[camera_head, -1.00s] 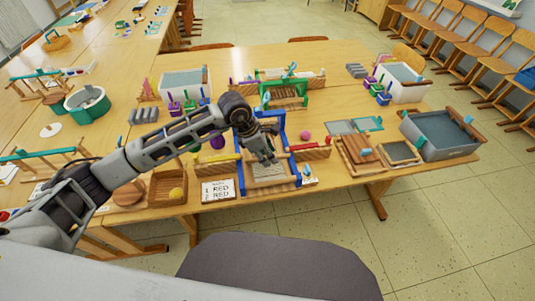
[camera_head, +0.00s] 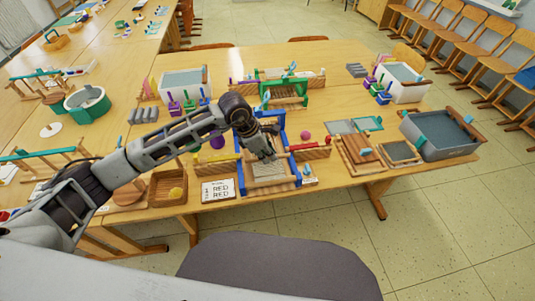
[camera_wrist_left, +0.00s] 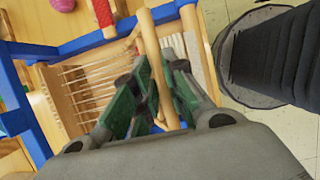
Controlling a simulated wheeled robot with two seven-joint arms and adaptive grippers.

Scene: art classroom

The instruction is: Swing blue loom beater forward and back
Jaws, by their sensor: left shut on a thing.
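The blue loom (camera_head: 297,170) stands near the front edge of the table in the head view, with pale warp threads inside its blue frame. My left gripper (camera_head: 266,156) reaches over the loom from the left. In the left wrist view, the loom's blue frame (camera_wrist_left: 75,45) and threads (camera_wrist_left: 88,80) lie below the gripper. There my left gripper (camera_wrist_left: 158,72) is shut on a wooden bar of the beater (camera_wrist_left: 147,32), which runs between its green-padded fingers. The fingers hide part of the bar. My right gripper is not in view.
A yellow-topped rack (camera_head: 217,158) stands left of the loom and a red-topped rack (camera_head: 309,150) right of it. A green loom (camera_head: 288,92) stands behind. A wooden tray (camera_head: 160,193) and a white RED card (camera_head: 218,190) lie to the left front.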

